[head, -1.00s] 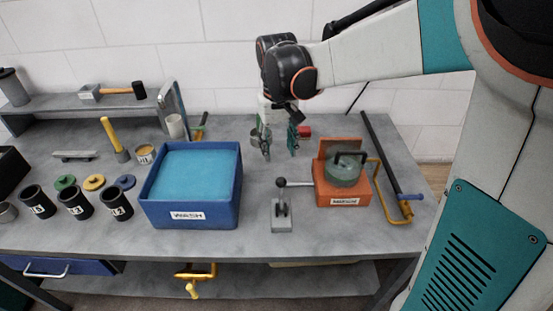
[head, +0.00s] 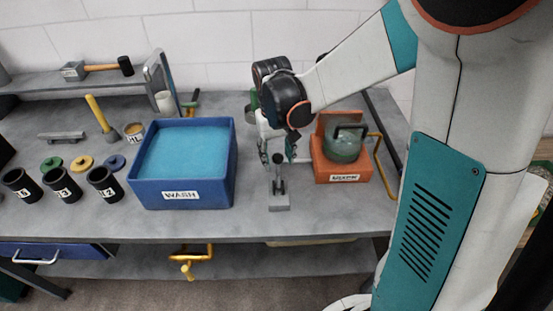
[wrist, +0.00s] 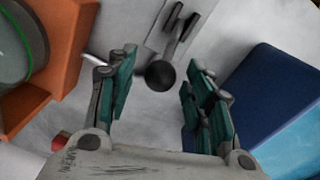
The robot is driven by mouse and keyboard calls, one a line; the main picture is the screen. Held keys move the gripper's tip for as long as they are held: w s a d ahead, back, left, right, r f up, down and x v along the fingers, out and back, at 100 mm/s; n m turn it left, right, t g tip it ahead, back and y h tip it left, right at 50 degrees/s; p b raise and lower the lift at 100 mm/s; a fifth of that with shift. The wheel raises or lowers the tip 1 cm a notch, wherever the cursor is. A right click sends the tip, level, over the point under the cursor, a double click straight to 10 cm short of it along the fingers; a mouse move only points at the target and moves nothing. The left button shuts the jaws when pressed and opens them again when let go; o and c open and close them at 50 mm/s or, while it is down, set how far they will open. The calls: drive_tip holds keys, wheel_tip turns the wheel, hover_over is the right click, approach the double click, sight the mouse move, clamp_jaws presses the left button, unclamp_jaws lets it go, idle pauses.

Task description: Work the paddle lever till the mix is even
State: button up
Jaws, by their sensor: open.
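A lever with a black ball knob (head: 279,159) stands on a small grey base (head: 279,203) near the table's front edge. An orange box (head: 341,172) to its right holds a green round vessel (head: 341,149) with a black handle; its front label is hard to read. My gripper (head: 277,158) is open over the lever. In the wrist view, the knob (wrist: 160,74) shows in the gap between my open green fingers (wrist: 162,62), with no visible contact. Whether the fingers are level with the knob or above it is unclear. The inside of the vessel cannot be seen.
A blue bin labelled WASH (head: 182,194) stands close on the left, also at right in the wrist view. Black cups (head: 62,186), coloured lids and a yellow-handled tool (head: 98,112) lie further left. A yellow bent bar (head: 377,147) runs beside the orange box.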

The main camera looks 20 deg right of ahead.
drive_tip(key=shift+f, duration=0.65)
clamp_jaws()
